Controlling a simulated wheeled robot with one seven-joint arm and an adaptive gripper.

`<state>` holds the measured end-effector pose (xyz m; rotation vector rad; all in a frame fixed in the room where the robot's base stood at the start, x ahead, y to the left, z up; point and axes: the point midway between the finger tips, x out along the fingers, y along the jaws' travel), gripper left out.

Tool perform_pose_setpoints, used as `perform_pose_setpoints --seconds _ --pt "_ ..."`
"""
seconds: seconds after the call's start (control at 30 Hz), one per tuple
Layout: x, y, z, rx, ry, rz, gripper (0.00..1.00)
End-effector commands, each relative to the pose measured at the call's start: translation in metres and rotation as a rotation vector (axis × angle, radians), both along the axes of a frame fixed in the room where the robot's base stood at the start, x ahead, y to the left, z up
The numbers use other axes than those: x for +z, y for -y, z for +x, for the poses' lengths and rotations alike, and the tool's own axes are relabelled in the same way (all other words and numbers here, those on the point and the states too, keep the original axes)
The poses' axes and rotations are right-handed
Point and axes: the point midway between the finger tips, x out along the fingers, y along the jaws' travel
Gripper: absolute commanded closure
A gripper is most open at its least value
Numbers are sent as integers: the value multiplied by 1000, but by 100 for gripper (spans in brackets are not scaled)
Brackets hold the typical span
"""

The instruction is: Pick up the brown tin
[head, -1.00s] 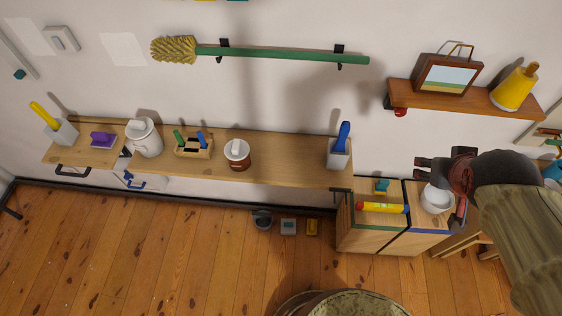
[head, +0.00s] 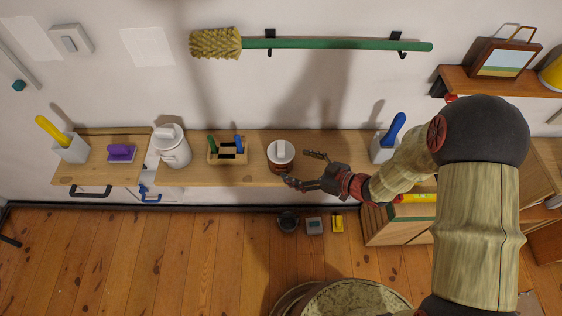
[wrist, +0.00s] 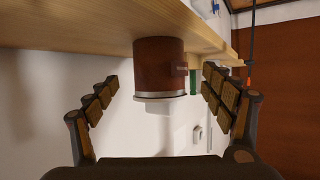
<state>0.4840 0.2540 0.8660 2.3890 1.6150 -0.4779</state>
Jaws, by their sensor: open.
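The brown tin (head: 281,163) stands upright on the wooden shelf, with a white lid and raised knob on top. In the wrist view the tin (wrist: 158,62) appears upside down, ahead of the palm and between the spread finger lines. My gripper (head: 299,168) is open at the tin's right side, one finger towards the wall and one towards the shelf's front edge. In the wrist view a gap shows between the tin and each finger of my gripper (wrist: 160,84). I cannot tell how far the fingertips reach around the tin.
On the shelf (head: 205,176), a wooden caddy (head: 227,157) with brushes and a white canister (head: 173,150) stand left of the tin. A grey holder with a blue handle (head: 387,148) stands to the right, behind my arm. A green-handled broom (head: 340,44) hangs above.

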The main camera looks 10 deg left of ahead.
Motion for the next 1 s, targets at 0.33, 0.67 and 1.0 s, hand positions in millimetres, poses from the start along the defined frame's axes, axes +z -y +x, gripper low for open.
perform_pose_setpoints --seconds 0.33,0.67,1.0 --pt "-13 -33 13 5 2 2 18" --pt "-23 -65 27 1 1 2 18" --pt "-23 -65 28 0 1 1 25"
